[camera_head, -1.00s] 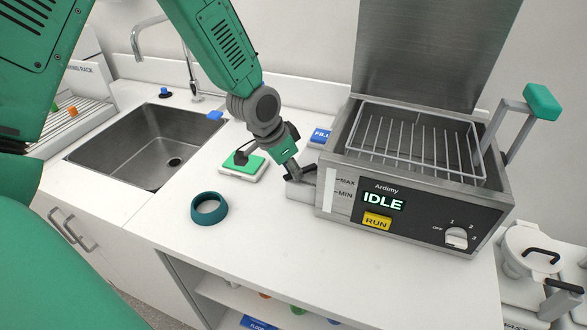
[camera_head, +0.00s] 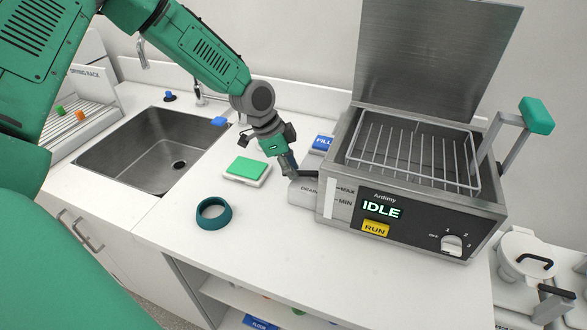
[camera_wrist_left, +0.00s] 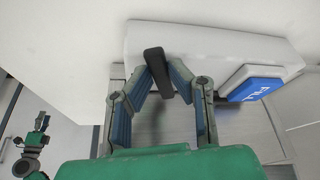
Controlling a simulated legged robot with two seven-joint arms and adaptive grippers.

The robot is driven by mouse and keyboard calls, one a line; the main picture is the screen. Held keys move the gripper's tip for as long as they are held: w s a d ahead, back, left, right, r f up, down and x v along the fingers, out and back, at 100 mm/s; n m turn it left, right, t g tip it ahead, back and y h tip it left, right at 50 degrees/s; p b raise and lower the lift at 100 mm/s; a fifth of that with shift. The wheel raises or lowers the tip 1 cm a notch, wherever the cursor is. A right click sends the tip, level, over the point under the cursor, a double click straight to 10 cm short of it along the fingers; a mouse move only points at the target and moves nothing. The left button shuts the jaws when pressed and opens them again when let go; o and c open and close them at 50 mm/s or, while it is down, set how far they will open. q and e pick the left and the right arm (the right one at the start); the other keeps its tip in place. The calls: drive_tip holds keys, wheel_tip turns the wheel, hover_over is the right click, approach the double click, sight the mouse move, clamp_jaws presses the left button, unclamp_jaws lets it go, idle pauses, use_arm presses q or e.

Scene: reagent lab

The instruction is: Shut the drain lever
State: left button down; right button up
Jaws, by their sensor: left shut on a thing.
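The drain lever (camera_head: 306,177) is a short black bar on a white-grey block labelled DRAIN (camera_head: 303,192), at the bath's left side. In the left wrist view the black lever (camera_wrist_left: 155,63) stands between the fingertips, in front of the white block. My left gripper (camera_head: 290,172) reaches down from the left and is shut on the lever; its fingers (camera_wrist_left: 158,80) show on both sides of it. The lever's exact angle is partly hidden by the gripper in the head view. A green arm end, likely my right gripper (camera_wrist_left: 41,122), shows small at the wrist view's left; its jaws are unclear.
The steel bath (camera_head: 420,205) reads IDLE, with its lid up and a wire rack inside. A blue FILL button (camera_head: 322,143) sits behind the lever. A green-topped pad (camera_head: 246,169) and a teal ring (camera_head: 213,213) lie left on the counter. The sink (camera_head: 150,150) is farther left.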

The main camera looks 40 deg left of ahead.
use_arm(q)
drive_tip(key=shift+w+a+m+g+b, duration=0.35)
drive_tip(key=shift+w+m, duration=0.3)
drive_tip(key=shift+m, duration=0.45)
drive_tip(key=shift+w+a+m+g+h+b, duration=0.15)
drive_tip(key=shift+w+m+g+h+b, duration=0.25)
drive_tip(key=shift+m, duration=0.5)
drive_tip(key=shift+r, duration=0.1)
drive_tip(key=c, duration=1.5)
unclamp_jaws()
drive_tip(key=shift+a, duration=0.1)
drive_tip(key=shift+a, duration=0.1)
drive_tip(key=v, duration=1.1)
drive_tip(key=shift+a+r, duration=0.2)
